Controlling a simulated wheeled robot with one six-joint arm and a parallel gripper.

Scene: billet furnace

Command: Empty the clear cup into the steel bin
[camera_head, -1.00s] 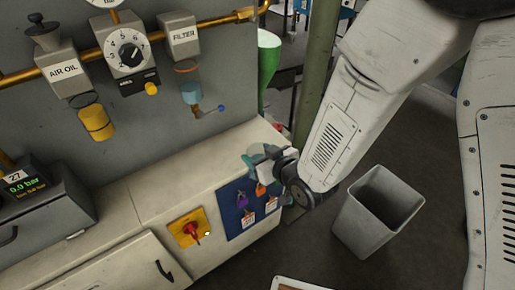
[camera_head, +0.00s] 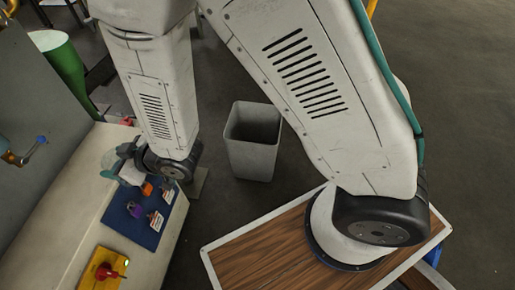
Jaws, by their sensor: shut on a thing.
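My gripper (camera_head: 129,165) is at the left, above the front end of the pale cabinet top. It is shut on a clear, faintly bluish cup (camera_head: 109,160), which is small in view and partly hidden by the gripper and wrist. I cannot tell the cup's tilt or what is inside it. The steel bin (camera_head: 254,158) is a grey, open-topped, square bin standing on the dark floor, to the right of my gripper and apart from it. The part of its inside that shows looks dark and empty.
The pale cabinet (camera_head: 58,225) has a blue panel (camera_head: 150,222) with purple and orange parts and tags, and a yellow switch plate with a red knob (camera_head: 104,271). A green funnel-shaped thing (camera_head: 62,60) stands behind. Open floor surrounds the bin.

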